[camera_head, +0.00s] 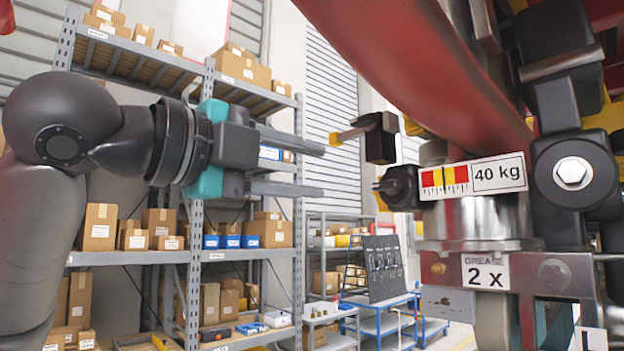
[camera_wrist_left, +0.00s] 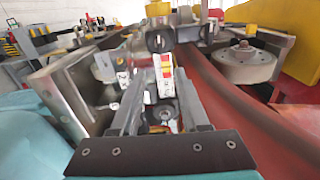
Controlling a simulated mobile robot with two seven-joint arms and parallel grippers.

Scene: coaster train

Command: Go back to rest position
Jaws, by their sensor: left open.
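My left gripper (camera_head: 322,170) comes in from the left, level, with its two grey fingers apart and nothing between them. It also shows open in the left wrist view (camera_wrist_left: 157,102), facing the train's mechanism. A black part with a yellow-tipped lever (camera_head: 379,138) is just right of the fingers, with a visible gap in the picture. A black knob (camera_head: 399,187) sits beside a "40 kg" label with a red and yellow scale (camera_head: 472,178). That scale label also shows in the left wrist view (camera_wrist_left: 166,75). My right gripper is not in view.
A thick red beam (camera_head: 430,70) crosses above on the right. A metal block with a "GREASE 2 X" label (camera_head: 485,271) is below the scale. Shelves of cardboard boxes (camera_head: 245,257) stand behind my left arm. A blue cart with a tool board (camera_head: 385,268) is farther back.

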